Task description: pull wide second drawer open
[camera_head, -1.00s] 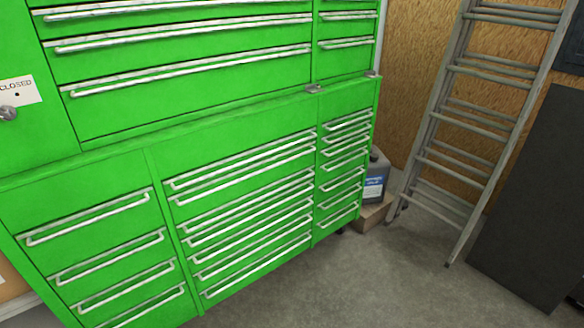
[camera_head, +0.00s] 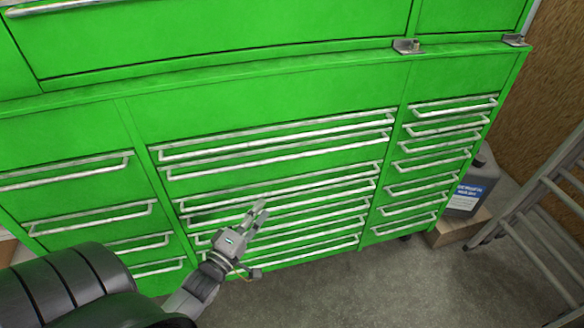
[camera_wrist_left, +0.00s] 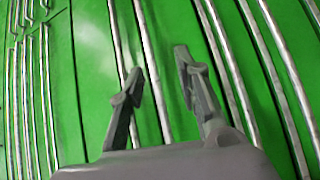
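The green tool chest (camera_head: 270,95) has a wide middle column of drawers with long metal handles, all shut. The second wide drawer's handle (camera_head: 280,156) lies just below the top one in that column. My left gripper (camera_head: 262,207) is in front of the lower middle drawers in the head view, below that handle in the picture. In the left wrist view, its two fingers (camera_wrist_left: 157,75) are spread apart, with a long handle bar showing between them. Whether they touch the bar, and which drawer it belongs to, I cannot tell. My right gripper is not in view.
Narrower drawer columns stand left (camera_head: 85,170) and right (camera_head: 440,145) of the middle one. A jug (camera_head: 470,190) on a box and a metal ladder (camera_head: 545,205) are at the right. The concrete floor (camera_head: 390,285) in front is clear.

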